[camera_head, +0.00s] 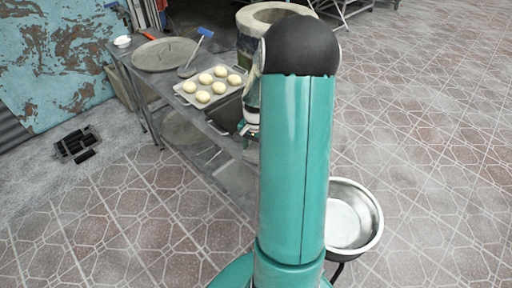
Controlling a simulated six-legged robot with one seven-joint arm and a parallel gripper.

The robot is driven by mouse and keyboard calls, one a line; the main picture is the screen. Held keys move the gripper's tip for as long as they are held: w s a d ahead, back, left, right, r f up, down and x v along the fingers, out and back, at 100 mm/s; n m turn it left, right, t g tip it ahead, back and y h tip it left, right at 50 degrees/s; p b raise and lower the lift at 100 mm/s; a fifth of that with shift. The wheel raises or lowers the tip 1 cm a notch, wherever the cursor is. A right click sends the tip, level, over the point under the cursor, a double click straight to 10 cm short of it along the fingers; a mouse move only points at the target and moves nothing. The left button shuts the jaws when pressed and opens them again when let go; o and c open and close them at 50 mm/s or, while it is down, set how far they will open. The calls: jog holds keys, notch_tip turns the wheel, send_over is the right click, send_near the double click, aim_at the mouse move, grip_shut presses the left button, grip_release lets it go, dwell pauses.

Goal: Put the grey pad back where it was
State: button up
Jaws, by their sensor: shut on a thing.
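My gripper (246,128) shows only in part at the left edge of my teal arm, low over the near part of the metal table (222,163). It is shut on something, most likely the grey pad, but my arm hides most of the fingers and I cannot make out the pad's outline. A dark shallow tray (226,113) lies on the table just left of my gripper. I cannot tell whether the held thing touches the tray or the table.
A baking tray (188,103) of pale dough balls, a round grey lid (164,54) and a blue-handled tool (205,32) lie further back. The round oven (250,18) stands behind. A steel bowl (352,215) is at right. Open tiled floor lies right and front-left.

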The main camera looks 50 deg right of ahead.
aim_at(256, 149)
jog(key=shift+f, duration=0.25)
jog(key=o, duration=0.9)
jog(key=shift+o, duration=0.2)
jog(key=shift+r, duration=0.1)
notch_tip(256, 149, up, 12)
